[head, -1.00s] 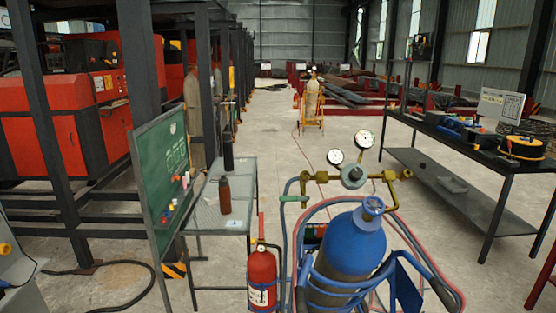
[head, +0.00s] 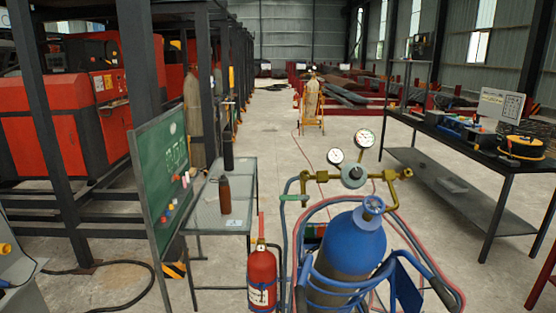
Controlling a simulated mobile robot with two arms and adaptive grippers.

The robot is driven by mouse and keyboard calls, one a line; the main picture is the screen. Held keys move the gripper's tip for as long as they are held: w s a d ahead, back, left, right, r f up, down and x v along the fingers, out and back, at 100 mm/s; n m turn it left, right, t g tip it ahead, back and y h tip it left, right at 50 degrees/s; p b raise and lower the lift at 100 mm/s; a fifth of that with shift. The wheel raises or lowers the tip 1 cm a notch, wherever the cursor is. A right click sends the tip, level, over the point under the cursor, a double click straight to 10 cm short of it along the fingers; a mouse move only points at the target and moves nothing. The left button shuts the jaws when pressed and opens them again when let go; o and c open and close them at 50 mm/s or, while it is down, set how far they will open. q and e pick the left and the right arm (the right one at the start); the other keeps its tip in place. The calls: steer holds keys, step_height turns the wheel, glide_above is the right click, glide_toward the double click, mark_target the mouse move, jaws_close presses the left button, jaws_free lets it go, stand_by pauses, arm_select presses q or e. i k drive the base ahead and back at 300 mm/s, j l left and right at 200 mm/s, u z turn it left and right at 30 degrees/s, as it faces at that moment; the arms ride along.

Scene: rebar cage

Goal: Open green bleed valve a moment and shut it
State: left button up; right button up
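A green bleed valve handle (head: 294,197) sits at the left end of the brass manifold (head: 325,176), above a blue gas cylinder (head: 353,240). It looks like a short bar lying about level; whether the valve is open or shut I cannot tell. Two round gauges (head: 364,138) and a grey regulator knob (head: 354,176) stand on the manifold. Neither of my grippers shows in the head view.
A red fire extinguisher (head: 262,277) stands just left of the cart. A metal table (head: 210,212) with a brown bottle (head: 224,194) and a green board (head: 162,170) are further left. A dark workbench (head: 450,190) is at right. Floor between is clear.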

mark_target(283, 197)
steer(key=i+j+z, duration=0.1)
steer(key=i+z, duration=0.35)
steer(key=i, duration=0.4)
